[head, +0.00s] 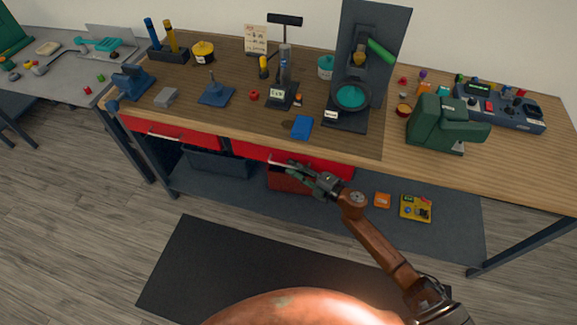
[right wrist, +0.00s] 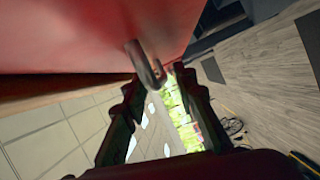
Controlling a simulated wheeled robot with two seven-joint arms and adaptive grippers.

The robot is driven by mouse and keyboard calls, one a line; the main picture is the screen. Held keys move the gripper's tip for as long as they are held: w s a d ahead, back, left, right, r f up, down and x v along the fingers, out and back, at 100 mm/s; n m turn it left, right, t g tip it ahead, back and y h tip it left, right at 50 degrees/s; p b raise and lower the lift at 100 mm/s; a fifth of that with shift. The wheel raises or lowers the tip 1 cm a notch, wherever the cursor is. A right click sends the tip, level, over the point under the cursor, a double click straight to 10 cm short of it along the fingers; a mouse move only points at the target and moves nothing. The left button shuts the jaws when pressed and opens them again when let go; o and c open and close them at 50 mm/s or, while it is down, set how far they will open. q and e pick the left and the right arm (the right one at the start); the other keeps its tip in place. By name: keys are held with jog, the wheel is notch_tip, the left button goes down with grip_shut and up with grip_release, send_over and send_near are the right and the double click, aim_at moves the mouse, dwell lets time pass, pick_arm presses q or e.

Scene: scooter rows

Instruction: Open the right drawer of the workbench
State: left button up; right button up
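The workbench (head: 470,165) has two red drawers under its wooden top. The right drawer (head: 335,168) looks closed, and its red front fills the upper left of the right wrist view (right wrist: 80,35). Its metal handle (head: 285,162) also shows in the right wrist view (right wrist: 145,66). My right gripper (head: 304,174) is just below and in front of that handle. In the right wrist view its fingers (right wrist: 155,85) are apart, with the handle's end between or just beyond the tips. Contact cannot be told. My left gripper is out of view.
The left drawer (head: 165,129) also looks closed. A red bin (head: 285,180) and a dark bin (head: 215,162) stand on the lower shelf (head: 340,215). A green machine (head: 440,125) and several tools stand on the top. A dark mat (head: 190,265) lies on the clear floor.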

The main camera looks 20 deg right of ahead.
jog(key=shift+x, duration=0.75)
jog(key=shift+w+a, duration=0.1)
jog(key=shift+a, duration=0.1)
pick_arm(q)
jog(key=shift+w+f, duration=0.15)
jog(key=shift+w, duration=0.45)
pick_arm(e)
grip_shut()
